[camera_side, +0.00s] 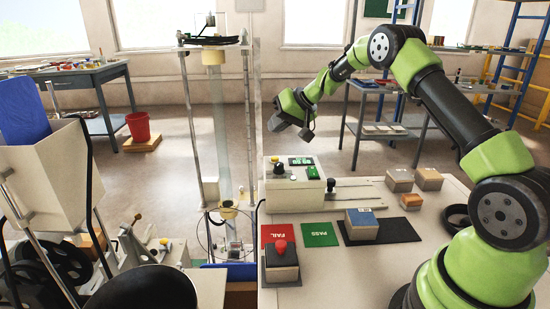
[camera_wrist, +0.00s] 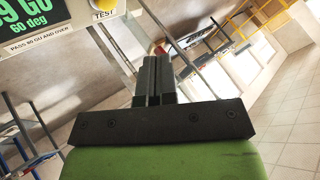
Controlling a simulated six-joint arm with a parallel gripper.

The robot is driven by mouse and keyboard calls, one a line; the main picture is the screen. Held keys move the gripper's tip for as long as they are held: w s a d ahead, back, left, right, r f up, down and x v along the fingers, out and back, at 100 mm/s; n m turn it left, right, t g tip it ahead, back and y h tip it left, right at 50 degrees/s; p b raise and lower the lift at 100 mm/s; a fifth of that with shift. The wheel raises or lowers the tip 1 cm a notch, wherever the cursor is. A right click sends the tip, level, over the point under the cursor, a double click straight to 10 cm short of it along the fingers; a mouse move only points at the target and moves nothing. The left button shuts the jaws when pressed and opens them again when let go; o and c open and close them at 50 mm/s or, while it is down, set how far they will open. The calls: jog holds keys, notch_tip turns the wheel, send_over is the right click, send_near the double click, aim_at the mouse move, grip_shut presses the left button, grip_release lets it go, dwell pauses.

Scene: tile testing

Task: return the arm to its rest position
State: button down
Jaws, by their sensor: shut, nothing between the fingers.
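My gripper (camera_side: 307,133) hangs in the air at the end of my green and black arm, above the far part of the white table. In the wrist view its two dark fingers (camera_wrist: 154,80) are together with nothing between them. A tester with a green display (camera_side: 301,161) stands below and slightly left of the gripper.
A red FAIL mat (camera_side: 279,234) and green PASS mat (camera_side: 320,235) lie on the white table (camera_side: 360,277). A blue-topped block (camera_side: 362,224) sits on a black mat (camera_side: 405,229). Two tan blocks (camera_side: 399,180) (camera_side: 429,179) stand farther back.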

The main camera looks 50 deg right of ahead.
dwell(0.4)
jog(key=s+a+r+g, duration=0.1)
jog(key=s+a+r, duration=1.2)
jog(key=r, duration=0.2)
jog(key=s+a+f, duration=0.1)
jog(key=s+a, duration=0.1)
jog(key=s, duration=0.8)
jog(key=s+a+h, duration=0.1)
jog(key=s+a, duration=0.1)
jog(key=s, duration=0.8)
jog(key=shift+a+f+n, duration=0.35)
jog(key=shift+n, duration=0.05)
jog(key=shift+w, duration=0.1)
jog(key=w+d+r, duration=0.2)
jog(key=w+d, duration=2)
jog(key=w, duration=0.4)
